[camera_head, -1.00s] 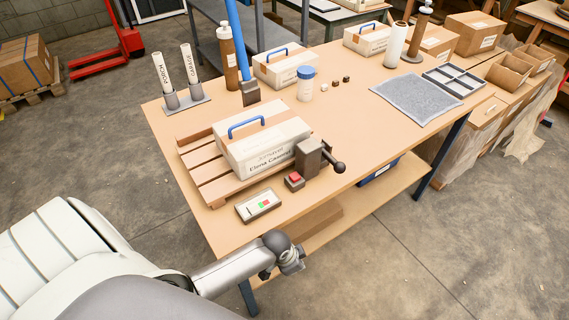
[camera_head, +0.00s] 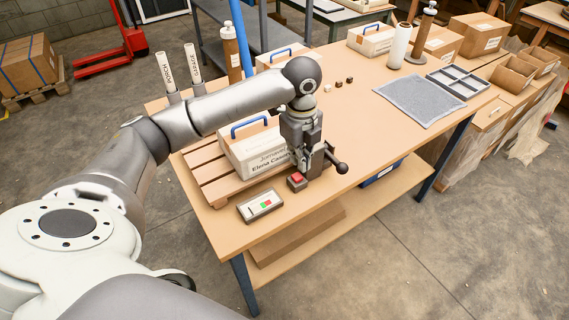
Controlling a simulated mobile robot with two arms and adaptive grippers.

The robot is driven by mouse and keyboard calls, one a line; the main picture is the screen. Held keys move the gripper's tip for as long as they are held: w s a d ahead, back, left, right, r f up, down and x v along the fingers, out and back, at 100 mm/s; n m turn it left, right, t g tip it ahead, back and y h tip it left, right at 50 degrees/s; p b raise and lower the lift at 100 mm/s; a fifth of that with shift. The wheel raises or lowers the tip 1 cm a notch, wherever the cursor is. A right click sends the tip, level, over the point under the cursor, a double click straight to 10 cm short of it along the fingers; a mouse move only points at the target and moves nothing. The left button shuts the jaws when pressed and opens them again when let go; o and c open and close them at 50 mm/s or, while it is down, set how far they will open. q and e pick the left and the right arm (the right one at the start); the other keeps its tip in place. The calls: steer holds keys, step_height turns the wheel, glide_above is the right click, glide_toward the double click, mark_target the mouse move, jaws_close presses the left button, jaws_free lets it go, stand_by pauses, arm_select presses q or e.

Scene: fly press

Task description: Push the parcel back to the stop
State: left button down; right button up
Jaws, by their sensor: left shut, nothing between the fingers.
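My left gripper (camera_head: 301,166) points down at the parcel's right end, shut and empty. It overlaps a grey block with a dark lever knob (camera_head: 340,168). I cannot tell whether it touches the block or the parcel. I cannot make out which part is the stop. My right gripper is not in view.
Two labelled tubes (camera_head: 193,60) stand behind my arm. A grey mat (camera_head: 420,100) and divided tray (camera_head: 458,82) lie right.

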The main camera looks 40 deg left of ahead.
mark_target(273, 152)
arm_select(q)
steer(key=shift+m, duration=0.3)
steer(key=f, duration=0.2)
steer(key=a+f+p, duration=0.1)
steer(key=f, duration=0.1)
steer(key=a+f+p, duration=0.1)
steer(key=f, duration=0.1)
steer(key=shift+f, duration=0.35)
steer(key=a, duration=0.1)
steer(key=w+a, duration=0.1)
steer(key=p, duration=0.1)
steer(key=shift+w+a+f, duration=0.15)
steer(key=shift+a+f, duration=0.15)
steer(key=shift+a, duration=0.1)
steer(key=shift+w+a+f, duration=0.1)
steer(key=shift+w+a, duration=0.05)
steer(key=shift+a, duration=0.35)
steer(key=a, duration=0.1)
steer(key=w+a, duration=0.1)
steer(key=a, duration=0.1)
steer(key=w+a, duration=0.1)
steer(key=a, duration=0.1)
steer(key=shift+w+a+p, duration=0.1)
steer(key=shift+a+p, duration=0.05)
steer(key=shift+p, duration=0.2)
